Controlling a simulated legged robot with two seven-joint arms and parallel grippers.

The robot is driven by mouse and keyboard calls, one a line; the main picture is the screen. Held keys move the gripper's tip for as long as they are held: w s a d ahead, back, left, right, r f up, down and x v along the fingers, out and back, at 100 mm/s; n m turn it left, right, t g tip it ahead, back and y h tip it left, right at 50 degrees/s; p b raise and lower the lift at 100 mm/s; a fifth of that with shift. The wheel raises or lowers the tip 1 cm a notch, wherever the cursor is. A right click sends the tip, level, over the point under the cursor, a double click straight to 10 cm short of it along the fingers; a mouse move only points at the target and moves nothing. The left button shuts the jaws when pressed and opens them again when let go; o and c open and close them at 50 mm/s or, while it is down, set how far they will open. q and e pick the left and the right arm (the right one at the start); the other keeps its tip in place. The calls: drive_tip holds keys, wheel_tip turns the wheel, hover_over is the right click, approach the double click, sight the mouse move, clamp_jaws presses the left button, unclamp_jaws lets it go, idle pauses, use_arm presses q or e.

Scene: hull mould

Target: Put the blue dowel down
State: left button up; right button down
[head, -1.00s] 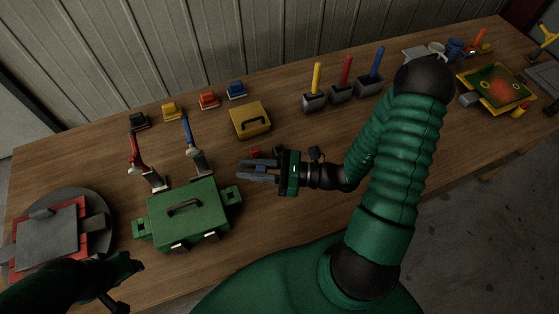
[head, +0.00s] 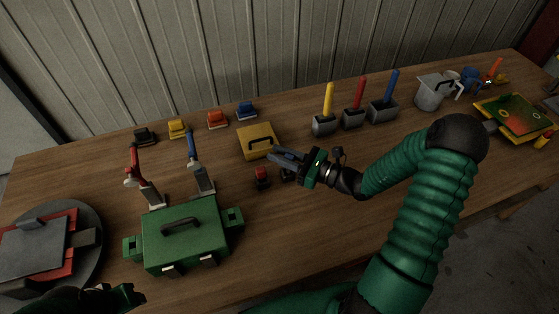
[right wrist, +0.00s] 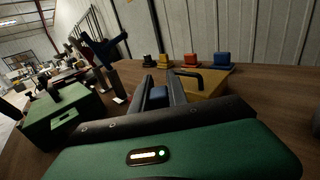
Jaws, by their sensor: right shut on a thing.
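My right gripper (head: 280,153) is at the black handle (head: 261,145) of a yellow box (head: 250,134). In the right wrist view the fingers (right wrist: 166,92) reach to the left end of the handle, with the yellow box (right wrist: 212,85) behind. My left gripper (head: 118,295) is at the lower left edge, dark and partly cut off.
A red dowel (head: 359,91) and a yellow dowel (head: 328,97) stand left of the blue one. A green case (head: 184,233), two clamp-like tools and a red-knobbed piece (head: 262,177) lie near the right gripper. Bare table lies at front centre.

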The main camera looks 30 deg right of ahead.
drive_tip(key=f, duration=0.1)
drive_tip(key=f+b, duration=0.1)
drive_tip(key=f, duration=0.1)
drive_tip(key=shift+w+f, duration=0.3)
drive_tip(key=shift+w, duration=0.1)
drive_tip(key=c, duration=1.3)
unclamp_jaws()
drive_tip(key=shift+d, duration=0.1)
drive_tip(key=v, duration=1.2)
drive_tip(key=shift+p, duration=0.3)
